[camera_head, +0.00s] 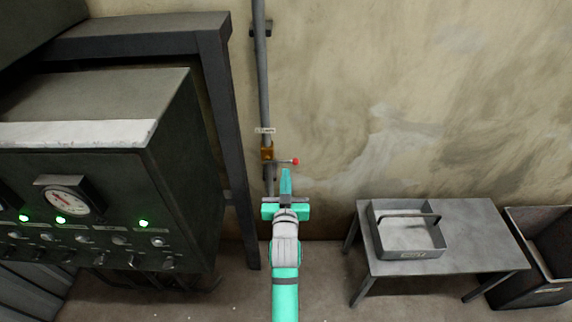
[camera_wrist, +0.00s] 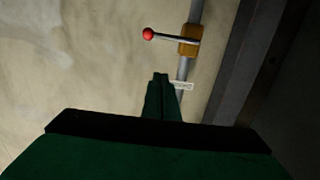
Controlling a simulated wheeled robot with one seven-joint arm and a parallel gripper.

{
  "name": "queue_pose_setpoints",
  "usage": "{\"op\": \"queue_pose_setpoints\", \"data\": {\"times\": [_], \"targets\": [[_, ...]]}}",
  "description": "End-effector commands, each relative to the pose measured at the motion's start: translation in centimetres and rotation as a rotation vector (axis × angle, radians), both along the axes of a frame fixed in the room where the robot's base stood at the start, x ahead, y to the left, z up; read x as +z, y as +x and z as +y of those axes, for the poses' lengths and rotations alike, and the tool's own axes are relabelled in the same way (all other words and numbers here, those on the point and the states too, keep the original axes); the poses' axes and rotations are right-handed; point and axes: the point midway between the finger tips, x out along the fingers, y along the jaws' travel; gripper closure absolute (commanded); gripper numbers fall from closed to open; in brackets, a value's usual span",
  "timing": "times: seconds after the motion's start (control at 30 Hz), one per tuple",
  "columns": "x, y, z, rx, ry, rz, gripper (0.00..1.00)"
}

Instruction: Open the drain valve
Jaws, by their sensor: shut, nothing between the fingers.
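The drain valve is a brass body (camera_head: 267,154) on a vertical grey pipe (camera_head: 262,70) against the wall. Its lever (camera_head: 284,161) sticks out sideways to the right in the head view and ends in a red knob (camera_head: 296,161). In the wrist view the brass body (camera_wrist: 189,40) is at the top, with the red knob (camera_wrist: 148,34) to its left. My teal gripper (camera_head: 286,172) is shut and empty, just below the lever in the head view. In the wrist view its fingertips (camera_wrist: 161,76) appear apart from the lever.
A small label (camera_head: 265,130) is on the pipe. A dark control cabinet (camera_head: 185,150) with a gauge and green lights stands left, beside a metal frame (camera_head: 222,110). A low table (camera_head: 470,240) with a metal tray (camera_head: 408,254) and a bin (camera_head: 545,285) stand right.

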Motion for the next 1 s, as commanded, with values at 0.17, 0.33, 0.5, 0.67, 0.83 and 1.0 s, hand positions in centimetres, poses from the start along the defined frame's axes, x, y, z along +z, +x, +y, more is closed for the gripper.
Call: {"op": "queue_pose_setpoints", "data": {"times": [0.17, 0.33, 0.5, 0.67, 0.83, 1.0], "targets": [[0.0, 2.7, 0.0, 0.000, 0.001, -0.001, 1.00], [-0.2, 5.9, 0.0, 0.000, 0.001, -0.001, 1.00], [-0.3, 9.0, 0.0, 0.000, 0.000, -0.001, 1.00], [-2.6, 9.7, 0.0, 0.000, 0.000, 0.003, 1.00], [-3.9, 10.0, 0.0, 0.000, 0.000, 0.001, 1.00], [-4.4, 10.0, 0.0, 0.000, 0.000, 0.000, 1.00]]}}
